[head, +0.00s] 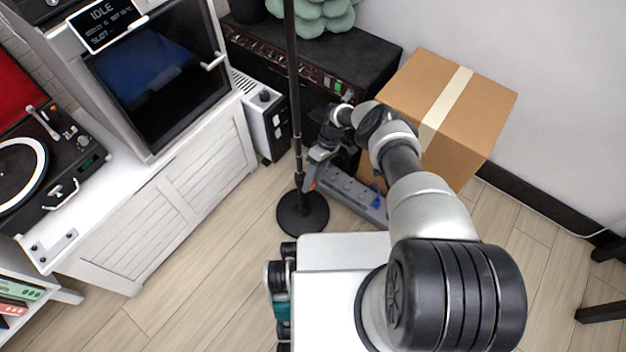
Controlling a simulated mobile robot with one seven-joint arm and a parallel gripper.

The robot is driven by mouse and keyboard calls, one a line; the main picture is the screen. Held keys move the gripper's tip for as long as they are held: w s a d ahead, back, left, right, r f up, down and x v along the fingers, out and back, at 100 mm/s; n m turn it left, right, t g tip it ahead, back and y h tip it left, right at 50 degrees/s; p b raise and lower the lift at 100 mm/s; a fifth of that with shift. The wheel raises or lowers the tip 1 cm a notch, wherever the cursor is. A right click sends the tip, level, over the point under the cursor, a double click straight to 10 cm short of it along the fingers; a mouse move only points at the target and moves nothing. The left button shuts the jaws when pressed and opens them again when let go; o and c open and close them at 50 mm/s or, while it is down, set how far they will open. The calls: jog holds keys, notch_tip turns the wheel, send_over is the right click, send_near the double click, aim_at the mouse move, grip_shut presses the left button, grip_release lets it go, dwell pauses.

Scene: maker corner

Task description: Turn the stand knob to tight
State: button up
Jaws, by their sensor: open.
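The stand is a thin black pole (292,70) rising from a round black base (302,222) on the floor, left of my arm. It is upright. I cannot make out the stand knob or its setting; it may be hidden or too small to tell. My gripper (307,186) points downward just right of the lower pole, above the base. It is open, with nothing seen between its fingers. I cannot tell whether it touches the pole.
A grey power strip (345,188) lies behind my gripper. A black amplifier (365,50) and cardboard box (410,80) stand behind my arm. A white heater (262,115) and white cabinet (180,190) are to the left. The floor left of the base is clear.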

jog(key=p+v, duration=0.1)
jog(key=v, duration=1.6)
jog(key=shift+d+r, duration=0.15)
jog(key=shift+r, duration=0.05)
